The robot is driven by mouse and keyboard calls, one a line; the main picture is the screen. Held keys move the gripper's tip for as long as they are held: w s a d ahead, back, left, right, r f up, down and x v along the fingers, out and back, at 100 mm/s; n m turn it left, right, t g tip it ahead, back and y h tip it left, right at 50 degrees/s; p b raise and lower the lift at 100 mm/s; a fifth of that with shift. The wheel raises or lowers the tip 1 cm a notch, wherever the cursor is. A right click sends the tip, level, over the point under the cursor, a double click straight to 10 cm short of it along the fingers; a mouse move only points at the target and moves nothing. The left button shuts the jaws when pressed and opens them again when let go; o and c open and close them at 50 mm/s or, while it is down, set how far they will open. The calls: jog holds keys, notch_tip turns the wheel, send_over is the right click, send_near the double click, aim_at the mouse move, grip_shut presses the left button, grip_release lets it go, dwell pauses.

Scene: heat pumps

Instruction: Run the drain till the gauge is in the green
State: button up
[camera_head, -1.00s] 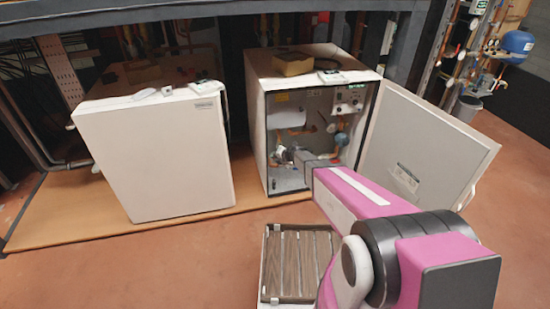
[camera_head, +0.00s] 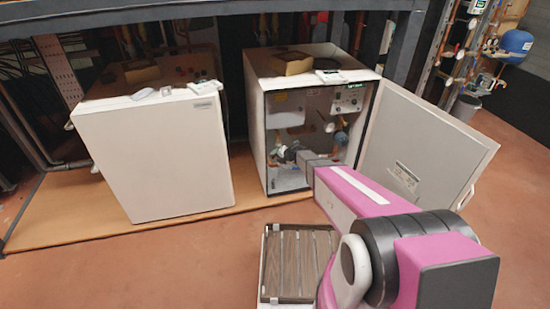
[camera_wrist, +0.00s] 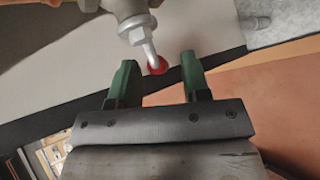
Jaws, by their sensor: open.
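The open heat pump cabinet (camera_head: 262,150) stands at the centre of the head view, with pipes and valves inside. My gripper (camera_wrist: 157,72) is open in the wrist view, with two green fingers spread apart. A silver valve lever (camera_wrist: 146,40) hangs from a grey metal valve body, and its red tip (camera_wrist: 157,66) lies between the fingertips in the picture. I cannot tell whether either finger touches it. In the head view my arm reaches into the cabinet, and the fingers are too small to make out. A small round dial (camera_head: 330,127) may be the gauge; its reading is illegible.
The cabinet's door (camera_head: 425,150) is swung open to the right. A closed white unit (camera_head: 155,155) stands on the left. A slatted panel (camera_head: 298,262) lies on the floor in front.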

jog(key=v, duration=0.8)
jog(key=shift+s+d+r, duration=0.2)
jog(key=shift+d+r, duration=0.05)
dwell(7.0)
